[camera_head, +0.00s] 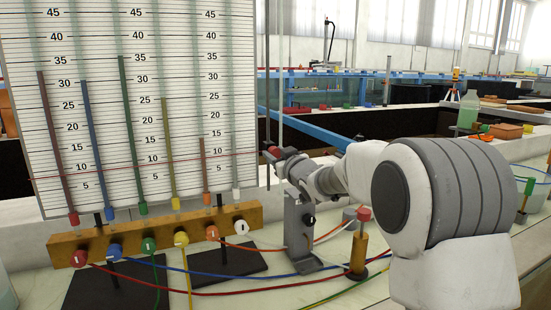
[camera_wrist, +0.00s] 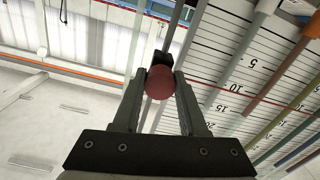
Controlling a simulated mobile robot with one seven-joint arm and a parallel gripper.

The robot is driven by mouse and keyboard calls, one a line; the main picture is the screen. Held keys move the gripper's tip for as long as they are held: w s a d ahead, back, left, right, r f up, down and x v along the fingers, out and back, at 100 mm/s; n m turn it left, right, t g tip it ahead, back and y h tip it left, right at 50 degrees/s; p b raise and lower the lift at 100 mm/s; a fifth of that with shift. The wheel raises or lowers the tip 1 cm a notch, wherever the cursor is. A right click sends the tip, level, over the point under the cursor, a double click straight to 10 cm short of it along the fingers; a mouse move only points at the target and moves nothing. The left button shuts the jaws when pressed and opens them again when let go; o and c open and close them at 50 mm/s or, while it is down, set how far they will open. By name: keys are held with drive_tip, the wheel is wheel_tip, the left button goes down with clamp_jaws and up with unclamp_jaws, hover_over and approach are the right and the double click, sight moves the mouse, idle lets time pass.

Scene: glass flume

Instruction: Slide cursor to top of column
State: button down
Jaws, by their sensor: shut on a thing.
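The manometer board (camera_head: 95,20) stands at the left, with numbered scales and several tubes of coloured liquid. A thin red cursor line (camera_head: 130,168) crosses the board slightly tilted in the picture, near the 10 marks. Its right end is by a vertical rod (camera_head: 267,90) at the board's right edge. My gripper (camera_head: 274,153) is at that rod, at the height of the line. In the wrist view, my gripper (camera_wrist: 160,78) is shut on a round red knob (camera_wrist: 159,84). A black block (camera_wrist: 166,62) sits just behind the knob, on the rod.
Below the board, a wooden manifold (camera_head: 150,238) carries several coloured valves. Coloured hoses (camera_head: 220,292) run over the bench. A grey stand (camera_head: 299,230) and a wooden post with a red top (camera_head: 359,240) stand below my arm. The rod above my gripper looks clear.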

sight(276, 148)
wheel_tip(276, 148, up, 27)
drive_tip(key=p, duration=1.9)
drive_tip(key=shift+f, duration=0.2)
drive_tip(key=c, duration=0.5)
unclamp_jaws()
drive_tip(key=shift+o, duration=0.3)
drive_tip(key=shift+s, duration=0.1)
drive_tip(key=b+v, duration=0.1)
drive_tip(key=v, duration=1.6)
drive_tip(key=shift+s, duration=0.15)
drive_tip(key=shift+d, duration=0.1)
